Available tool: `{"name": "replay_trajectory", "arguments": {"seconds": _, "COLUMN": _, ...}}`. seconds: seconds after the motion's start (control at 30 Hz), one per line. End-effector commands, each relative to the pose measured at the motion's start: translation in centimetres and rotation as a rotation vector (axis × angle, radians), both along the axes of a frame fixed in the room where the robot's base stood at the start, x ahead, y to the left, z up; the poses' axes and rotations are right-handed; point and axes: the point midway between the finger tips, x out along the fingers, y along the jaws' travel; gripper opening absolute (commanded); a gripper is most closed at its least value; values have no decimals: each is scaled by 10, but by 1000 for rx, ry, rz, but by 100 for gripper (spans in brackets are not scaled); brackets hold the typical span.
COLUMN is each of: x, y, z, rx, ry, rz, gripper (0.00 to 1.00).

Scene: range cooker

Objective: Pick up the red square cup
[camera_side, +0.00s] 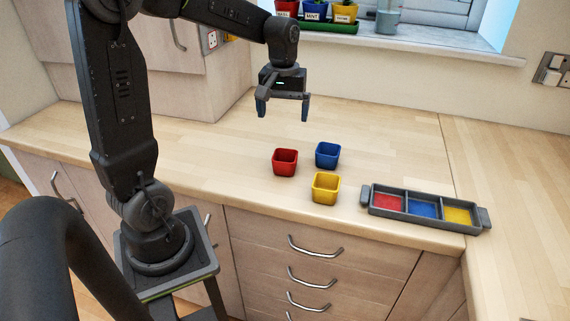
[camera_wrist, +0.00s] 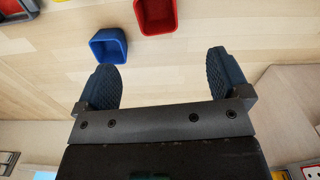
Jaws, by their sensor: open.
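The red square cup (camera_side: 285,162) stands upright on the wooden worktop, to the left of a blue square cup (camera_side: 327,155) and a yellow square cup (camera_side: 325,187). My gripper (camera_side: 283,108) is open and empty, held above the worktop and higher than the cups. In the wrist view my gripper's two fingers (camera_wrist: 163,82) are spread apart with bare worktop between them. The red cup (camera_wrist: 157,14) shows there at the top edge, partly cut off, beyond the fingertips. The blue cup (camera_wrist: 108,46) is beside it to the left.
A grey tray (camera_side: 366,197) with red, blue and yellow compartments lies to the right of the cups near the front edge. Potted herbs (camera_side: 313,10) and a glass jar (camera_side: 388,18) stand on the windowsill. The worktop behind the cups is clear.

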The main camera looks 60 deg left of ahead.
Motion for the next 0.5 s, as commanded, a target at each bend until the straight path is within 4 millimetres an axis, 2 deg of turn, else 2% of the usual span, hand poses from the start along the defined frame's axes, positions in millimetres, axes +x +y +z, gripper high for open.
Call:
{"name": "replay_trajectory", "arguments": {"seconds": 0.3, "x": -1, "y": -1, "z": -60, "rx": -2, "ry": 4, "rz": -3, "gripper": 94}}
{"name": "replay_trajectory", "arguments": {"seconds": 0.5, "x": 0, "y": -1, "z": -78, "rx": -1, "ry": 1, "rz": -4, "gripper": 94}}
